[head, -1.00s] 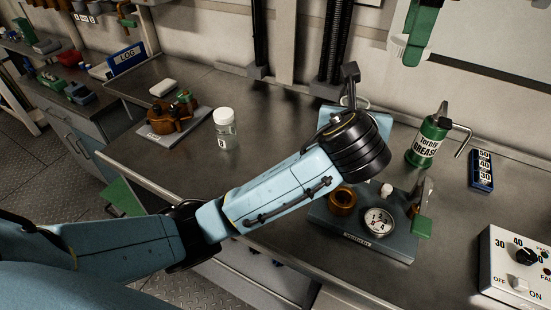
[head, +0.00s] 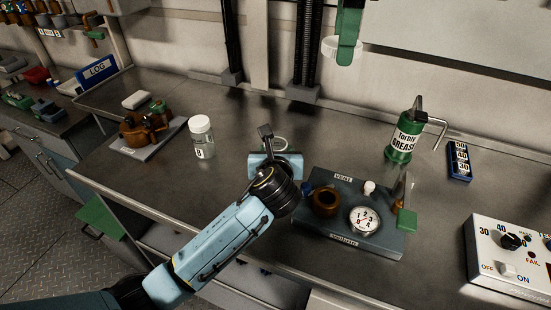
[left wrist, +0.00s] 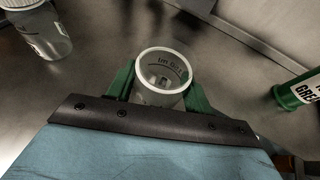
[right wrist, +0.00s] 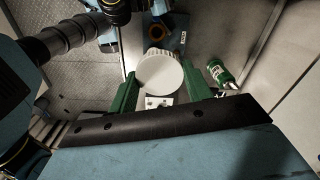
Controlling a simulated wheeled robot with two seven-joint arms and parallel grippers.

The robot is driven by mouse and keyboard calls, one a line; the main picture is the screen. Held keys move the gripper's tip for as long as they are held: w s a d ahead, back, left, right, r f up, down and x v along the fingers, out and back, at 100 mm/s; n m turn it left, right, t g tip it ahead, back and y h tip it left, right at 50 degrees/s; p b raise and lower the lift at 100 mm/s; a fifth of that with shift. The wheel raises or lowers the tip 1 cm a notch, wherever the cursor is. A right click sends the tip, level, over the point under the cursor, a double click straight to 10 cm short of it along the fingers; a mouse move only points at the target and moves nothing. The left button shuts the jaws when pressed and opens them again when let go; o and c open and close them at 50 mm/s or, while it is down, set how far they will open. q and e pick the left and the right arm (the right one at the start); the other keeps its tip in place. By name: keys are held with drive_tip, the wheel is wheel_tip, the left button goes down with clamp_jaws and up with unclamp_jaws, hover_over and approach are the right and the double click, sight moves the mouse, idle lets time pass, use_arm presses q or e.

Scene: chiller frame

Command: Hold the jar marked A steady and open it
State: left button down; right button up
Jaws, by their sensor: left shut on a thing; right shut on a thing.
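An open clear jar with a pale rim (head: 272,141) is held upright by my left gripper (head: 280,152), whose body hides most of it in the head view. In the left wrist view I look down into the jar (left wrist: 162,72), with green fingers on both sides and lettering inside. I cannot read its letter mark or tell if it touches the bench. A white ridged lid (head: 341,51) is between the fingers of my right gripper (head: 348,42), at the top of the head view. The lid (right wrist: 160,75) also shows in the right wrist view, off the jar.
A closed jar marked B (head: 203,145) stands left of the open jar. A device with a gauge (head: 350,240) stands to the right. Behind it are a grease can (head: 402,145) and a blue number block (head: 459,162). A switch box (head: 500,285) is at front right.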

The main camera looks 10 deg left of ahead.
use_arm(q)
drive_tip(key=shift+f, duration=0.75)
use_arm(e)
drive_tip(key=shift+f, duration=0.2)
use_arm(q)
drive_tip(key=shift+f, duration=0.25)
use_arm(e)
drive_tip(key=shift+r, duration=0.15)
use_arm(q)
drive_tip(key=c, duration=0.6)
unclamp_jaws()
